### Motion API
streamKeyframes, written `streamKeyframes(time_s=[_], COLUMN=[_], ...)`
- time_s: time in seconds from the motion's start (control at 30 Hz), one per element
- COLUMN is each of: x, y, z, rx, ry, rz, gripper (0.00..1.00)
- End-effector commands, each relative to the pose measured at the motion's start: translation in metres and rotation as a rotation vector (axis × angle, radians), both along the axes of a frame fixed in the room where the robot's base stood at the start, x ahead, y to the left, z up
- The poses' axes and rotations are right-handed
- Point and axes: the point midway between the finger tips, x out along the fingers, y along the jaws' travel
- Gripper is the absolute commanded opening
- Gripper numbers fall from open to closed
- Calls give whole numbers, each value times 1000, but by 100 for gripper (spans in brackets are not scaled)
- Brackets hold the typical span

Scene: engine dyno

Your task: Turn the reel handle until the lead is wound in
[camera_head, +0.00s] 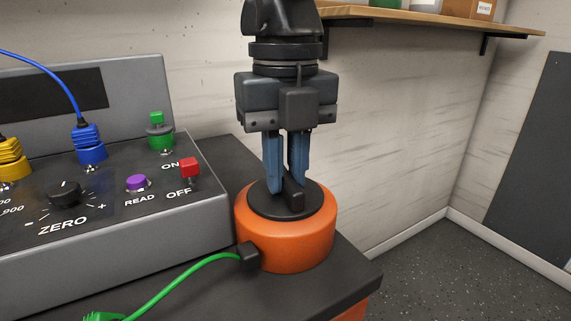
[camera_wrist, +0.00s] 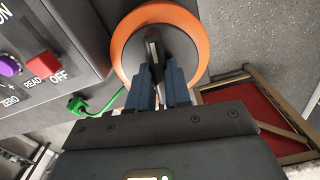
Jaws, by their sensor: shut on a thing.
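The orange reel (camera_head: 283,243) stands on the dark bench top, right of the grey control box. It has a black top disc with a raised black handle bar (camera_head: 292,189) across it. My gripper (camera_head: 286,191) points straight down over the reel, its blue fingers shut on the handle. In the wrist view the fingers (camera_wrist: 158,90) close around the handle (camera_wrist: 153,50), with the orange reel rim (camera_wrist: 122,40) around it. The green lead (camera_head: 180,272) runs from a black outlet on the reel's left side down to a green plug (camera_head: 103,316) at the picture's bottom edge.
The grey control box (camera_head: 100,228) stands close on the left, with a red switch (camera_head: 190,168), purple button (camera_head: 137,183), black knob and coloured plugs. A wooden shelf (camera_head: 420,16) hangs behind my arm. The bench edge lies just right of the reel, with open floor beyond.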

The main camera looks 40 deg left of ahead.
Motion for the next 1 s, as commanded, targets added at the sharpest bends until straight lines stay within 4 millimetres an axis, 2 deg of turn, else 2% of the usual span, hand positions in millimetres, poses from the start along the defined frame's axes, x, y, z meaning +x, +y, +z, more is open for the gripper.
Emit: streamKeyframes(time_s=[0.5, 0.73, 1.0], x=[0, 0, 0], y=[0, 0, 0], z=[0, 0, 0], rx=[1, 2, 2], ry=[-1, -1, 0], rz=[-462, -601, -682], gripper=[0, 0, 0])
